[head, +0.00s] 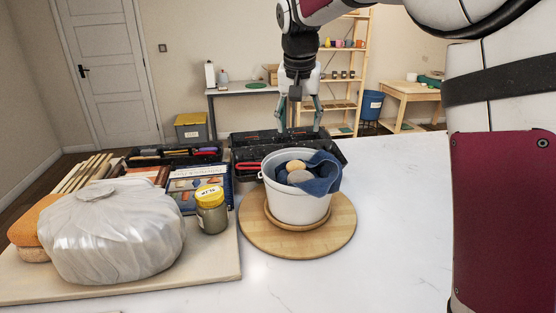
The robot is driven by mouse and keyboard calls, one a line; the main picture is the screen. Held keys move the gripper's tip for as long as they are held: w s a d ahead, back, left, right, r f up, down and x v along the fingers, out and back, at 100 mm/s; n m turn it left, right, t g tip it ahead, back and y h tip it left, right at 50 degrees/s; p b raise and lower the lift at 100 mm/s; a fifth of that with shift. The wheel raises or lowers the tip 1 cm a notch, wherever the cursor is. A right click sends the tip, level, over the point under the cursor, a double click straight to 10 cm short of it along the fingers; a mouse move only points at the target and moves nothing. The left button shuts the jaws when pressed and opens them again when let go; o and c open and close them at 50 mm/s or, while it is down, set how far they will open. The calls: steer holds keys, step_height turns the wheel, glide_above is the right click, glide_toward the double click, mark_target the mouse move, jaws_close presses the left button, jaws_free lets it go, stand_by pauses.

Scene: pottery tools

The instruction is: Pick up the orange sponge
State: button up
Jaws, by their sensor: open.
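A rounded orange block that looks like the orange sponge (32,229) lies at the far left, on the left edge of the pale board. The white plastic-wrapped lump (112,236) hides its right part. My gripper (299,128) is open and empty, fingers pointing down, at the back of the table. It is over or just behind the black open toolbox (335,150), beyond the white bucket and well to the right of the sponge. I cannot tell its exact height.
The white bucket (296,208) holds a blue cloth (322,176) and tan lumps, on a round wooden board (254,232). A yellow-lidded jar (211,209), books (188,186) and wooden tools (85,172) crowd the pale board (205,262). The table's right side is clear.

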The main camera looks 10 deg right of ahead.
steer(key=w+f, duration=0.1)
steer(key=w, duration=0.1)
glide_above(296, 163)
steer(key=s, duration=0.1)
steer(key=f, duration=0.8)
steer(key=shift+s+a+p, duration=0.1)
steer(key=shift+a+p, duration=0.25)
steer(key=shift+a, duration=0.05)
steer(key=x, duration=0.3)
steer(key=p+x, duration=0.1)
steer(key=shift+s+d+f, duration=0.1)
steer(key=shift+s+f, duration=0.15)
steer(key=shift+f, duration=0.1)
steer(key=shift+w+f, duration=0.15)
steer(key=shift+f, duration=0.3)
steer(key=c, duration=0.4)
